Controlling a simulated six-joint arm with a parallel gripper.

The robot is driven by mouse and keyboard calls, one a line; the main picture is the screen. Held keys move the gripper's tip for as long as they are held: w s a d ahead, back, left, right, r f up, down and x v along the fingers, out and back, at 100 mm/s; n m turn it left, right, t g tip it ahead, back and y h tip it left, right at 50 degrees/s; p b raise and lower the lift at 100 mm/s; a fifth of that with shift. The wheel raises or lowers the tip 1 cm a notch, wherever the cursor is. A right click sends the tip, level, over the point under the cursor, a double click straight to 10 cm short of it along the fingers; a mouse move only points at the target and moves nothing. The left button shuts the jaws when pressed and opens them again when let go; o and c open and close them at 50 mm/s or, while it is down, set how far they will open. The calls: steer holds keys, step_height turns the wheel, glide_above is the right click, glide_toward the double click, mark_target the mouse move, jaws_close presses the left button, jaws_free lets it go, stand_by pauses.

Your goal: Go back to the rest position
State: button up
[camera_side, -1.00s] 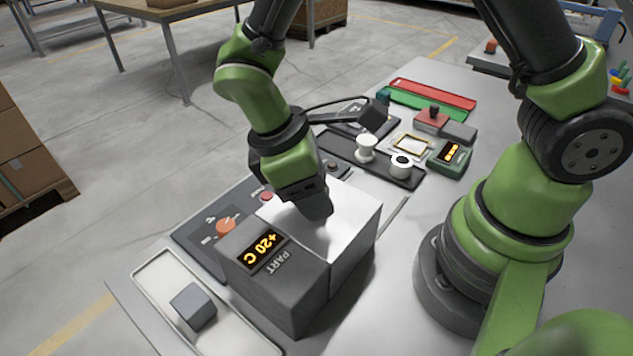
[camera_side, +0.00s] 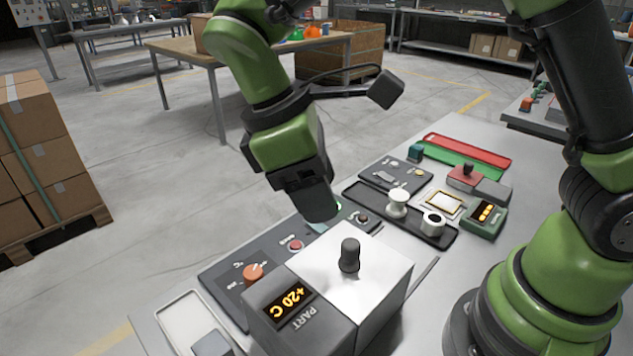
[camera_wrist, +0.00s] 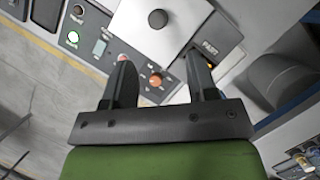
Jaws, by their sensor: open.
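My gripper (camera_side: 321,215) hangs above the control panel, up and to the left of the white box's black knob in the side view. In the wrist view my gripper (camera_wrist: 162,82) shows its two dark fingers spread apart with nothing between them. The white box (camera_side: 330,262) has an upright black knob (camera_side: 349,256) on top and a grey front reading "+20 C" and "PART". The knob is clear of my fingers. The wrist view shows the box top (camera_wrist: 178,22) and the knob (camera_wrist: 158,18) beyond the fingertips.
The panel (camera_side: 236,278) has an orange dial (camera_side: 253,273) and a red button (camera_side: 295,244). A white tray (camera_side: 178,306) holds a grey cube (camera_side: 212,344). A black tray (camera_side: 372,214) holds two white spools. Red (camera_side: 470,149) and green strips lie behind.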

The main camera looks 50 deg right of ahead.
steer(key=shift+r, duration=0.1)
steer(key=s+d+r+m+t+y, duration=0.5)
steer(key=s+d+r+m+t, duration=0.4)
steer(key=m, duration=0.4)
steer(key=shift+s+d+r+t, duration=0.35)
steer(key=shift+s+r+t, duration=0.15)
steer(key=shift+s+t, duration=0.25)
stand_by(1.1)
